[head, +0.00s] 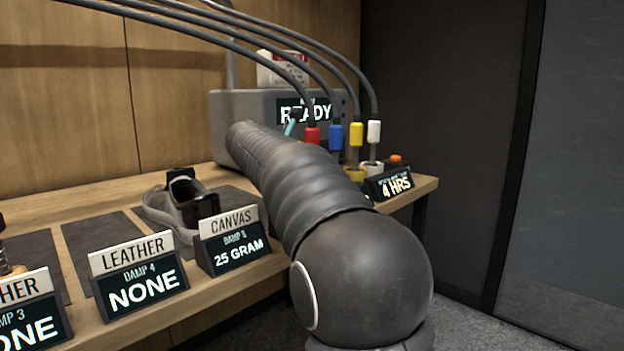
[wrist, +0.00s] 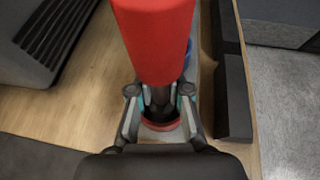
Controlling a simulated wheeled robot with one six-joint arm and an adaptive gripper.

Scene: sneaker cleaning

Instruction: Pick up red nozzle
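The red nozzle (head: 312,134) hangs from a grey hose in front of the grey machine, at the left end of the row of coloured nozzles. In the wrist view the red nozzle (wrist: 155,40) is large and upright, its dark lower stem reaching down to a red ring-shaped holder (wrist: 162,126). My gripper (wrist: 159,115) has a finger on each side of the stem, with a gap that seems to remain on both sides. In the head view my arm hides most of the gripper; a teal part of it shows left of the red nozzle.
Blue (head: 336,137), yellow (head: 356,134) and white (head: 374,131) nozzles stand to the right. The grey machine (head: 235,130) with a READY screen is behind. A grey sneaker (head: 172,208) and label stands, including CANVAS (head: 232,240), sit left of my arm on the wooden bench.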

